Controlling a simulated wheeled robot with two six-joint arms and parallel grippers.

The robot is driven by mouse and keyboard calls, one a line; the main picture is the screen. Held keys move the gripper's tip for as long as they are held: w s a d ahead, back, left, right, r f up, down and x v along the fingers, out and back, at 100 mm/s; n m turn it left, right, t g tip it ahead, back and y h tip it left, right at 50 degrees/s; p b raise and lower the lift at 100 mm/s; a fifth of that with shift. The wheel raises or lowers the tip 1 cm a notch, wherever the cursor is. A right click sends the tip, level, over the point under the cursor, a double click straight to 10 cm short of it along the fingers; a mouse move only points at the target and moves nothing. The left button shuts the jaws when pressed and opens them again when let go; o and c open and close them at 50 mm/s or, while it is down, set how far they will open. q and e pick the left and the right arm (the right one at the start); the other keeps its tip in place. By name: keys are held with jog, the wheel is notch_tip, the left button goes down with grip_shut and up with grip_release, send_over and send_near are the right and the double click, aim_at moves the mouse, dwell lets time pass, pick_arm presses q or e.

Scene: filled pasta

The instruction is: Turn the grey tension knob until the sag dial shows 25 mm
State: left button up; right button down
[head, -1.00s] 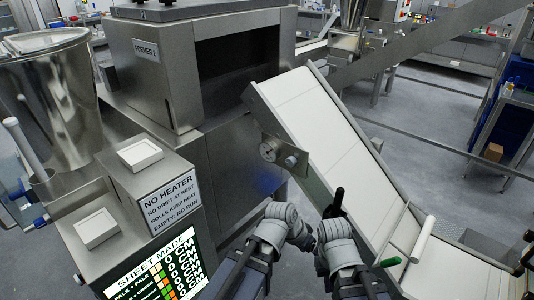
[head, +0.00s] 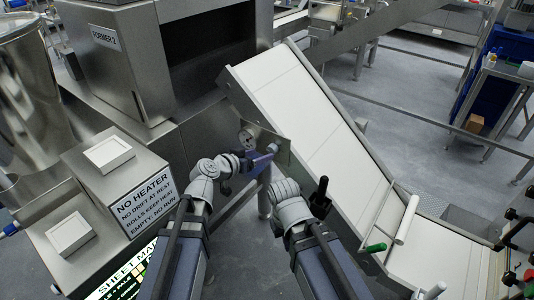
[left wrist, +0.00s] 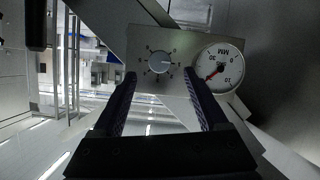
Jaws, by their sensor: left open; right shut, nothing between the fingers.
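The round grey tension knob (left wrist: 158,62) sits on a metal plate, with a ring of marks around it. The white sag dial (left wrist: 218,68) is beside it, upside down in the left wrist view; its red needle shows, but the exact reading is too small to tell. The dial also shows in the head view (head: 247,137). My left gripper (left wrist: 160,75) is open, facing the knob, one finger towards each side of it; I cannot tell whether they touch. In the head view my left gripper (head: 264,157) covers the knob. My right gripper (head: 302,200) is shut and empty, lower down, its fingers mostly hidden.
A sloping white conveyor (head: 310,110) runs right of the plate. A labelled control box (head: 145,205) stands at left.

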aim_at(271, 151)
pick_arm(q)
jog(key=b+x, duration=0.1)
jog(key=x, duration=0.4)
jog(key=shift+w+d+f+b, duration=0.15)
jog(key=shift+w+f+b, duration=0.05)
jog(key=shift+b, duration=0.15)
jog(key=shift+s, duration=0.1)
jog(key=shift+c, duration=0.3)
grip_shut()
